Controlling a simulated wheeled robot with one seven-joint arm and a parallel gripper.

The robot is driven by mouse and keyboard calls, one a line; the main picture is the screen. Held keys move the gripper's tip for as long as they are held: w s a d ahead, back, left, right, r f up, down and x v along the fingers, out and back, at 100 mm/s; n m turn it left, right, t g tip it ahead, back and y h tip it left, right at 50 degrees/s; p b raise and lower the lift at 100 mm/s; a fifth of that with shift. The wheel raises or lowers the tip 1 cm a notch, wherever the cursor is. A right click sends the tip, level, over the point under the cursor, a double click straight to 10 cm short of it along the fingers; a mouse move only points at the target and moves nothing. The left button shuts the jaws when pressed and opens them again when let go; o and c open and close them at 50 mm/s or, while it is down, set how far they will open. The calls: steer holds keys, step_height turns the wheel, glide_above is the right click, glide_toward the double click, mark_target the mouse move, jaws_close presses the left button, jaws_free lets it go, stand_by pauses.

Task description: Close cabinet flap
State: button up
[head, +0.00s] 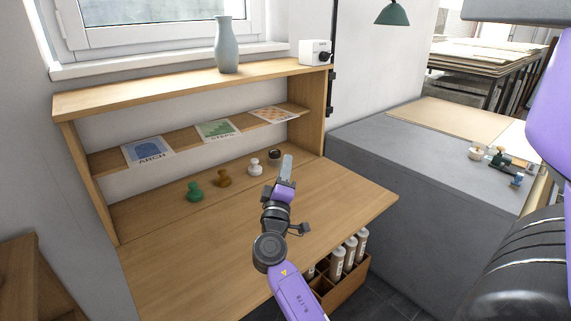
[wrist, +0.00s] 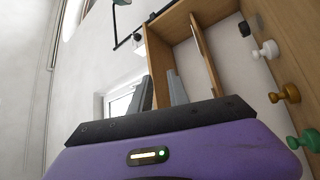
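The wooden cabinet (head: 318,100) stands against the wall, and its flap (head: 185,265) is folded down, lying about level like a desk top. My gripper (head: 286,168) is above the flap, toward its right half, with the fingers pointing up and toward the cabinet. In the wrist view my gripper (wrist: 161,92) shows two grey fingers apart with nothing between them. The wrist view is turned on its side and shows the cabinet's side and shelf (wrist: 205,55). My arm hides part of the flap and its front edge.
Green (head: 194,191), brown (head: 223,178) and white (head: 255,167) stamps and a dark round item (head: 274,155) stand inside the cabinet, behind the flap. A vase (head: 227,46) stands on top. A bottle crate (head: 341,290) is below; a grey counter (head: 400,150) is at right.

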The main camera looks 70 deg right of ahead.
steer(key=shift+d, duration=0.3)
jaws_close()
stand_by(1.2)
jaws_free()
